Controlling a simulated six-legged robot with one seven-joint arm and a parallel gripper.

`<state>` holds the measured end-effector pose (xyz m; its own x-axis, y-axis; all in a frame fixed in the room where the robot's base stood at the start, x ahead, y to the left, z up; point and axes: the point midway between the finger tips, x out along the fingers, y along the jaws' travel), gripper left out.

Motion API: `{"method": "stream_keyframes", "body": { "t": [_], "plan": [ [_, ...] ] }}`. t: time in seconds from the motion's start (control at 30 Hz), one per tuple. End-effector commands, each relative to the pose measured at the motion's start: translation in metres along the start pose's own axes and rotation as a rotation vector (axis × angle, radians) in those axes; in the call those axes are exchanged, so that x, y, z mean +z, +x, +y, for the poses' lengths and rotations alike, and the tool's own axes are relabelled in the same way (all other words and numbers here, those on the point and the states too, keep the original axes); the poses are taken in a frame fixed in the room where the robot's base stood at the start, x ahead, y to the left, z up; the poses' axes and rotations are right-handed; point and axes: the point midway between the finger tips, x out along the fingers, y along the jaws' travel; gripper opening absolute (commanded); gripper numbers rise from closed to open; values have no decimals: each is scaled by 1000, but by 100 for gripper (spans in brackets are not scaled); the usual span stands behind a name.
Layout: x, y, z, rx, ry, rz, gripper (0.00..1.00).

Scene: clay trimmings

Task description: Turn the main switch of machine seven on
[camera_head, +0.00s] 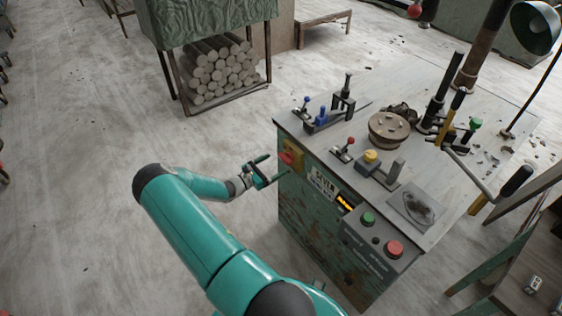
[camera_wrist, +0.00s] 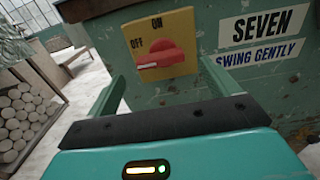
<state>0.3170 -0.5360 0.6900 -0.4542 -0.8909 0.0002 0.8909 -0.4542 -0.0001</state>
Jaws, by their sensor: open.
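The main switch is a red knob (camera_wrist: 160,60) on a yellow plate (camera_wrist: 180,22) marked OFF at left and ON at top. The knob's white mark points left, on the OFF side. In the head view the red knob (camera_head: 286,158) is on the near left end of the green machine (camera_head: 318,228). A label on the machine reads SEVEN (camera_wrist: 262,26), with SWING GENTLY below it. My gripper (camera_head: 271,170) is open just in front of the switch. In the wrist view its teal fingers (camera_wrist: 160,84) stand left and right of the knob; I cannot tell whether they touch it.
The machine's top holds small levers (camera_head: 345,150), a round wooden disc (camera_head: 389,129) and a crank handle (camera_head: 515,181). Green (camera_head: 368,218) and red (camera_head: 394,248) buttons sit on its front box. A log rack (camera_head: 215,70) stands behind. The floor at left is clear.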

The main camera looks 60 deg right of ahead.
Motion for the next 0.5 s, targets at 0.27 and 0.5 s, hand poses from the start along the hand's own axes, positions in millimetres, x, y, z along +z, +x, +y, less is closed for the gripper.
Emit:
{"method": "stream_keyframes", "body": {
  "t": [0.27, 0.5],
  "plan": [
    [0, 41, 0, 0, 0, 0, 87],
    [0, 47, 0, 0, 0, 0, 87]
  ]
}}
